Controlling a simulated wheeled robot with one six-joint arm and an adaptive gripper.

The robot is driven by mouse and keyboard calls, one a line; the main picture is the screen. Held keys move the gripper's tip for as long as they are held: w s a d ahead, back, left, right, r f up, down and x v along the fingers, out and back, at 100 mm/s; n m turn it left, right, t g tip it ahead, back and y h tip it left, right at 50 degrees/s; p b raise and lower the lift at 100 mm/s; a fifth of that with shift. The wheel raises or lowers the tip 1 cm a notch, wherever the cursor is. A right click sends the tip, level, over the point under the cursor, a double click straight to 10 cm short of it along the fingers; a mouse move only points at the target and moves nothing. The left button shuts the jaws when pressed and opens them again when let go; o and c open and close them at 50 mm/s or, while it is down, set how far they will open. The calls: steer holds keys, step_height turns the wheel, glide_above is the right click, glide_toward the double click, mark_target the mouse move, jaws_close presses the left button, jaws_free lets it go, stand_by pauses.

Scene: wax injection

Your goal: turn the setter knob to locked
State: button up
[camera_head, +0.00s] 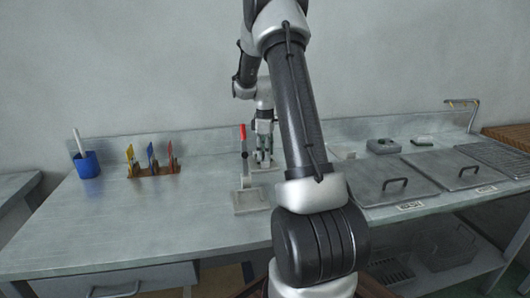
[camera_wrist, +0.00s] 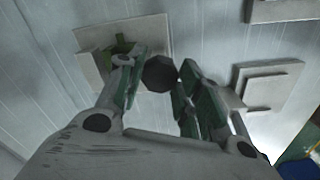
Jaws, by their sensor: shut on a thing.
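The setter knob (camera_wrist: 160,73) is a dark, many-sided knob, seen between my fingertips in the wrist view. My gripper (camera_wrist: 161,82) has green-padded fingers closed on either side of it. A pale plate (camera_wrist: 92,38) with a green piece lies behind the knob and the left finger. In the head view my gripper (camera_head: 264,157) points down at the back of the bench, just right of the red-handled lever. The knob cannot be made out there, and I see no mark telling its setting.
A red-handled lever (camera_head: 243,133) stands on a grey base (camera_head: 250,201) close to my gripper. A blue cup (camera_head: 87,165) and a brown rack (camera_head: 154,171) of coloured tools stand left. Lidded metal panels (camera_head: 385,182) lie right. The bench front left is clear.

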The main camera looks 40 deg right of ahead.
steer(key=m, duration=0.8)
steer(key=shift+m, duration=0.4)
steer(key=m, duration=0.8)
steer(key=shift+m, duration=0.3)
steer(key=o, duration=1.1)
steer(key=shift+c, duration=0.2)
